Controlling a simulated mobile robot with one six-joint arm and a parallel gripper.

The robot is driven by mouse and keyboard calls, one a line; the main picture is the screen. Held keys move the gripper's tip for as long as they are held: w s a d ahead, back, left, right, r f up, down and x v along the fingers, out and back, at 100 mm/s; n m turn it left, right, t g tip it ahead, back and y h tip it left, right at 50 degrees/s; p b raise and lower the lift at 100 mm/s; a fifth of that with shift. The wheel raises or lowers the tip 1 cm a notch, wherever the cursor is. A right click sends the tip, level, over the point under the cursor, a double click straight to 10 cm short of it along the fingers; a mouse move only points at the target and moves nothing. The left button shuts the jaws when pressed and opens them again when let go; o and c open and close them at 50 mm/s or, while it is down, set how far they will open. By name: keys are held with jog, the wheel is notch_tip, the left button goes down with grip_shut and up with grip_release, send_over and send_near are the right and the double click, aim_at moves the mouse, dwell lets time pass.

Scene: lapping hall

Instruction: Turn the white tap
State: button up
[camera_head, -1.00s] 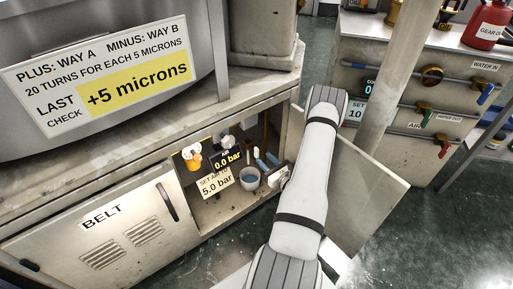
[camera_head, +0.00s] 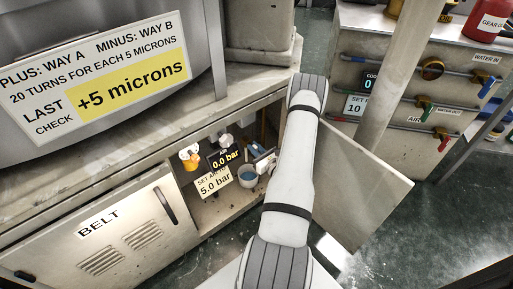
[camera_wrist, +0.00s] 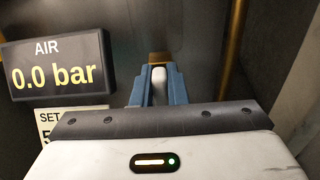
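The white tap (camera_wrist: 158,84) shows in the wrist view as a rounded white lever in front of a brass fitting. My gripper (camera_wrist: 159,76) has two blue fingers, one to each side of the tap in the wrist view, with narrow dark gaps between. In the head view my gripper (camera_head: 258,151) is inside the cabinet opening, right of the white piece and seemingly apart from it. My arm hides part of the opening.
The AIR display (camera_wrist: 57,66) reads 0.0 bar; the sign (camera_head: 214,182) below says 5.0 bar. The open door (camera_head: 360,190) is right of my arm. A brass pipe (camera_wrist: 233,50) runs upright at right.

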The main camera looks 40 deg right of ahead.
grip_shut()
jog(key=shift+d, duration=0.15)
jog(key=shift+n, duration=0.3)
jog(key=n, duration=0.1)
jog(key=n+b, duration=0.1)
jog(key=n, duration=0.1)
jog(key=shift+a+f+n, duration=0.15)
jog(key=shift+a+n, duration=0.15)
jog(key=shift+a, duration=0.1)
jog(key=n+b, duration=0.2)
jog(key=n, duration=0.2)
jog(key=n+b, duration=0.2)
jog(key=n, duration=0.3)
jog(key=a+f+n+b, duration=0.1)
jog(key=n+b, duration=0.1)
jog(key=n, duration=0.2)
jog(key=shift+n, duration=0.4)
